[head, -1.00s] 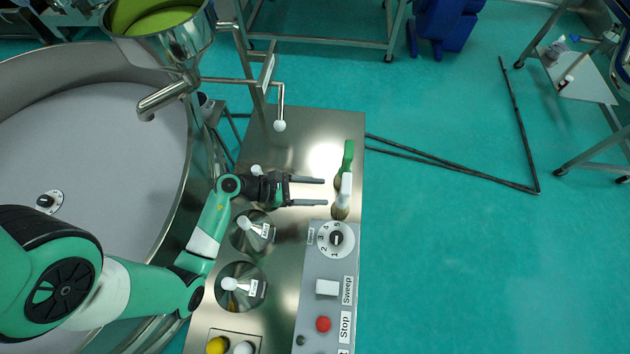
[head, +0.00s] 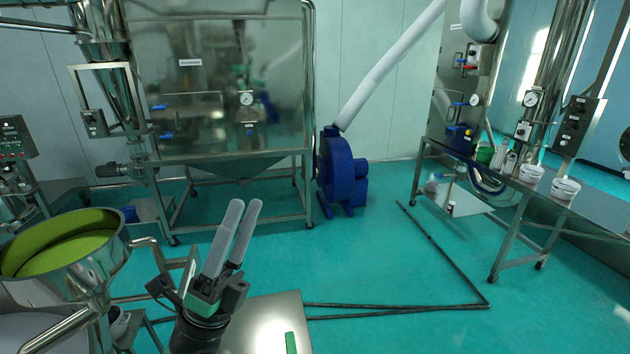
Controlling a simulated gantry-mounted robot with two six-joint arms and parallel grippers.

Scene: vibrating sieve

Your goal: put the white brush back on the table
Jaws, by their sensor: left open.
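My left gripper (head: 246,203) is raised, with its two grey fingers pointing up and slightly apart, open and holding nothing. It is above and left of a steel top (head: 258,312) at the bottom of the head view. A green piece (head: 290,343) stands out on that top near its right edge, cut off by the picture's bottom edge. The white brush part seen below the green piece earlier is out of view now. A long steel table (head: 597,202) stands at the right. My right gripper is not in view.
White buckets (head: 564,189) stand on the right table. A green-lined steel hopper (head: 70,250) is at the left, close to my left arm. A blue blower (head: 340,172) stands at the back. Open teal floor (head: 400,265) lies between the steel top and the right table.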

